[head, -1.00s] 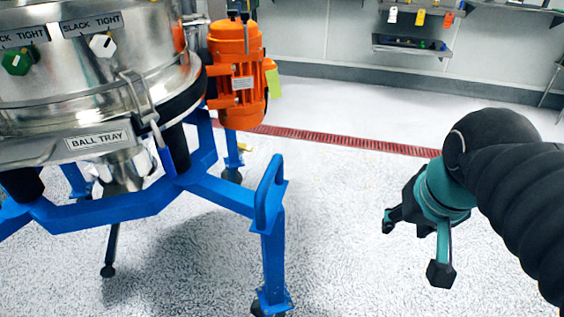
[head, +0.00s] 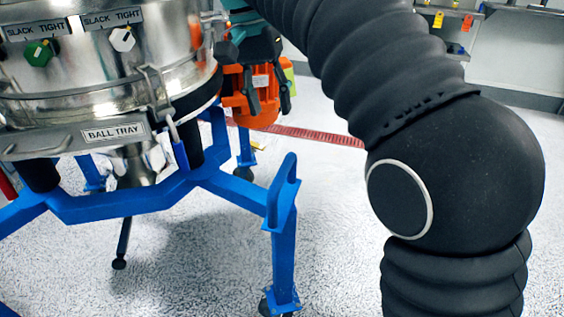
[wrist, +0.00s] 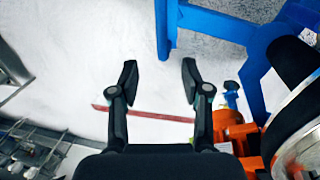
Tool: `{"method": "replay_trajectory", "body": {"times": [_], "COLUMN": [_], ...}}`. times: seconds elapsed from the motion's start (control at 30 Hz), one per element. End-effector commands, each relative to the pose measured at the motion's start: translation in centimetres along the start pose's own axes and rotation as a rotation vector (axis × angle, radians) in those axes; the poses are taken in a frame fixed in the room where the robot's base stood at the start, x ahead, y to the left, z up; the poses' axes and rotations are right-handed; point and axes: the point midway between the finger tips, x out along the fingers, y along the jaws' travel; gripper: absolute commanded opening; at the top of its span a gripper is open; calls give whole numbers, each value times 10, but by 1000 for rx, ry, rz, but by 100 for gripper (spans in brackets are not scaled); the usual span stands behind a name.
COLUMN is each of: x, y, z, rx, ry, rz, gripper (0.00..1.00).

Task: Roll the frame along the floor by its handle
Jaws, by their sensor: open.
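The blue frame (head: 115,207) stands on the floor on small wheels and carries the steel sifter (head: 95,75). My gripper (head: 270,105) is open and empty. In the head view it appears high up, in front of the orange motor and above the handle, apart from the handle. In the wrist view my gripper (wrist: 159,75) has its two fingers spread over pale floor. The blue frame (wrist: 215,22) shows there at the top right, beyond the fingers. I cannot clearly pick out the handle in that view.
The orange motor (head: 258,110) is partly hidden behind my gripper. A ball tray (head: 75,136) juts from the sifter's front. A red floor drain (head: 315,135) crosses behind. Wall shelves (head: 530,8) stand at the back right.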

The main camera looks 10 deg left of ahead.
Motion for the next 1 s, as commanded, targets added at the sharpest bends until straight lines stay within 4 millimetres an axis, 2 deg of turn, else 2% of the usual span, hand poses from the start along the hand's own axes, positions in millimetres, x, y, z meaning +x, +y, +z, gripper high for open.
{"method": "replay_trajectory", "body": {"times": [0.17, 0.7, 1.0], "x": [10, 105, 134], "y": [-4, -3, -3], "z": [1, 2, 1], "rx": [4, 3, 3], "ry": [-3, -4, -3], "rz": [7, 7, 6], "gripper": [48, 48, 48]}}
